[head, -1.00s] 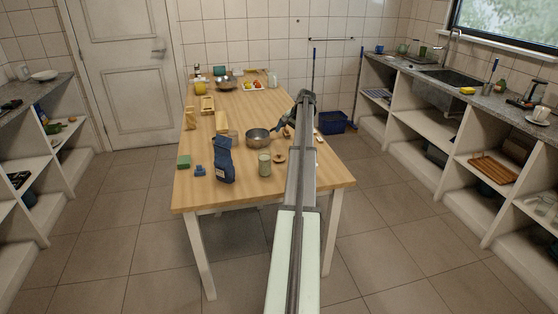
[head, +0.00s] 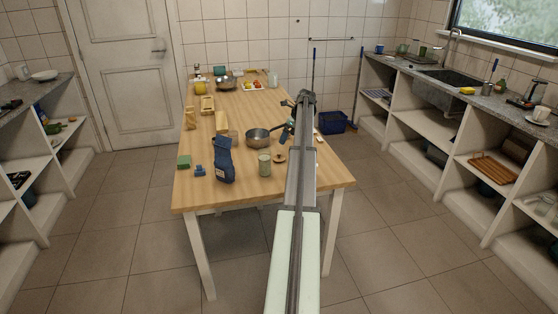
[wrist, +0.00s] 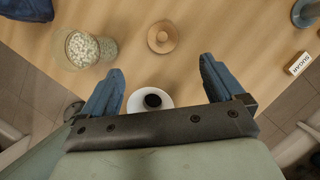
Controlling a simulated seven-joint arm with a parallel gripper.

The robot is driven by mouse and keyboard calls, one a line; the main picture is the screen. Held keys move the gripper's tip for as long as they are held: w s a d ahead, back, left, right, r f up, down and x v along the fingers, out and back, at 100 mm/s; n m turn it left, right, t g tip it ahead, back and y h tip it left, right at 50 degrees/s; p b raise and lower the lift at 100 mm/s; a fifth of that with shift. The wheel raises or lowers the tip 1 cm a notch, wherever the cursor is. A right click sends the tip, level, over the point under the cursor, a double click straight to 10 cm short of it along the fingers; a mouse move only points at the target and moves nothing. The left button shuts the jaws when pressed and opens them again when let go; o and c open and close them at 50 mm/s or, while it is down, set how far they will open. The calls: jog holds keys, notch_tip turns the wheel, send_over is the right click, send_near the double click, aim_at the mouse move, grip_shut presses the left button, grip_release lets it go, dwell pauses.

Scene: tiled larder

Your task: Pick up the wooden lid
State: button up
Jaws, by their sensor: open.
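The wooden lid (wrist: 163,37) is a small round tan disc with a raised knob. It lies flat on the wooden table, beyond my fingertips near the top middle of the wrist view. In the head view the lid (head: 279,157) is right of the glass jar (head: 264,165) and left of my arm. My gripper (wrist: 161,70) has its two blue fingers spread wide, with nothing held between them. The lid is apart from both fingers.
The jar of pale pieces (wrist: 88,47) stands left of the lid in the wrist view. A white saucer with a dark centre (wrist: 152,101) shows between the finger bases. A metal pan (head: 258,139) and dark blue bag (head: 223,160) stand nearby. A small labelled block (wrist: 298,63) lies right.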

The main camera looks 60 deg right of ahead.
aim_at(279, 154)
jog(key=x, duration=1.4)
jog(key=shift+w+d+r, duration=0.1)
jog(key=shift+d, duration=0.1)
jog(key=shift+c, duration=0.3)
jog(key=c, duration=1)
